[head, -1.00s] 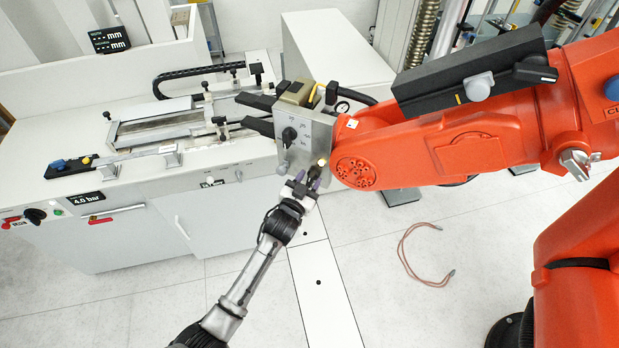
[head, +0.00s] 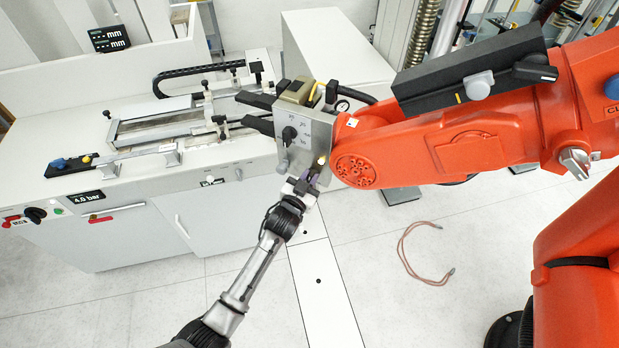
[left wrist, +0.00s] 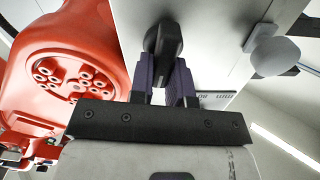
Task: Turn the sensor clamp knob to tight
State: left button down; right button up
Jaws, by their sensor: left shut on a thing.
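My left gripper (head: 315,176) reaches up from below to the grey metal head (head: 312,132) at the end of the red arm. In the left wrist view, its dark purple fingers (left wrist: 162,88) are shut on a black knob (left wrist: 163,38) against a pale flat surface. In the head view, the knob is mostly hidden by the fingers, with a pale yellowish tip beside them. Its tight or loose marking cannot be read. Another black knob (head: 289,133) sits on the marked face of the grey head. My right gripper is not in view.
The large red arm (head: 465,140) fills the right side, close to my left gripper. A white bench (head: 150,180) with a testing rig stands at the left. A grey ball-ended lever (left wrist: 275,55) is near the fingers. A reddish cable (head: 405,255) lies on the floor.

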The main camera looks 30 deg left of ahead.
pick_arm(q)
jog(key=shift+m, duration=0.3)
jog(key=shift+d+m, duration=0.15)
jog(key=shift+m, duration=0.85)
jog(key=m, duration=0.2)
jog(key=shift+d+f+m, duration=0.15)
jog(key=shift+d+m, duration=0.05)
jog(key=shift+m, duration=0.2)
jog(key=m, duration=0.5)
jog(key=f+m, duration=0.1)
jog(key=m, duration=0.4)
jog(key=f+m+b, duration=0.1)
jog(key=m, duration=0.4)
jog(key=shift+d, duration=0.2)
jog(key=shift+m, duration=0.5)
jog(key=c, duration=1.1)
grip_release()
